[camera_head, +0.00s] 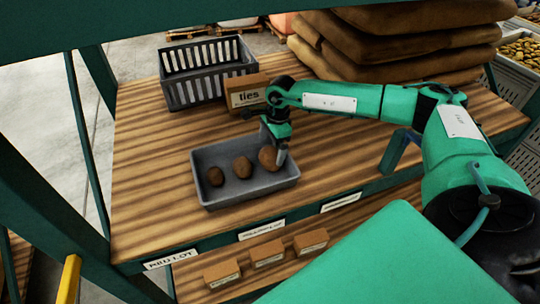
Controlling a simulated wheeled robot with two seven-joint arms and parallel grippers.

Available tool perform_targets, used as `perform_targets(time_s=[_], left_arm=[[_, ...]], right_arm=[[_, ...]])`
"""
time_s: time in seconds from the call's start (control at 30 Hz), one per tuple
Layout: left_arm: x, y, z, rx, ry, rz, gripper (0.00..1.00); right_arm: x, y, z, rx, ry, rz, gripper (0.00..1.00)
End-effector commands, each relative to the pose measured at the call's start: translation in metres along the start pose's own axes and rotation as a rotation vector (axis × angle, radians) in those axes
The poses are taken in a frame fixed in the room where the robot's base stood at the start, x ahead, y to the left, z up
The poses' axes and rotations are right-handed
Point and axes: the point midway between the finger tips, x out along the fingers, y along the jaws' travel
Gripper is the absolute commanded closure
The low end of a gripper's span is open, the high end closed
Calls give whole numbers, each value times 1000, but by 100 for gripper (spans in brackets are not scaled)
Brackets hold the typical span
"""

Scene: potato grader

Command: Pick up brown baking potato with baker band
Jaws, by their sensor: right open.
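Three brown potatoes lie in a row in a shallow grey tray (225,203) on the wooden table. The left potato (215,176) is small and dark, the middle potato (242,167) is a little lighter, and the right potato (267,158) looks largest. I cannot make out a baker band on any of them. My right gripper (279,160) points down over the tray's right end, open, with its fingers at the right potato. The gripper partly hides that potato, and I cannot tell whether the fingers touch it. My left gripper is not in view.
A grey slatted crate (208,87) and a cardboard box marked "ties" (247,97) stand behind the tray. Stacked brown sacks (400,50) fill the back right. Small boxes (267,253) sit on a lower shelf in front. The table's left side is clear.

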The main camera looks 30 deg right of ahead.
Motion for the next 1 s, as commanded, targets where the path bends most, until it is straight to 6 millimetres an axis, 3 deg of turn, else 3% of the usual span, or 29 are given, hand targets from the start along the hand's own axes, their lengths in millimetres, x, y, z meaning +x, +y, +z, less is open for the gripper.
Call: perform_targets(time_s=[0.27, 0.5, 0.67, 0.87, 1.0], left_arm=[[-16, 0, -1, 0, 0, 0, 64], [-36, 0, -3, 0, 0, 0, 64], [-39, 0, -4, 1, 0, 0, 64], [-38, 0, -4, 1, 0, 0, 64], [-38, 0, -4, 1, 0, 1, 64]], right_arm=[[15, 1, -1, 1, 0, 3, 0], [45, 1, -3, 0, 0, 4, 0], [57, 0, -3, 0, -2, 1, 0], [59, 0, -4, 0, -2, 0, 0], [59, 0, -4, 0, -2, 0, 24]])
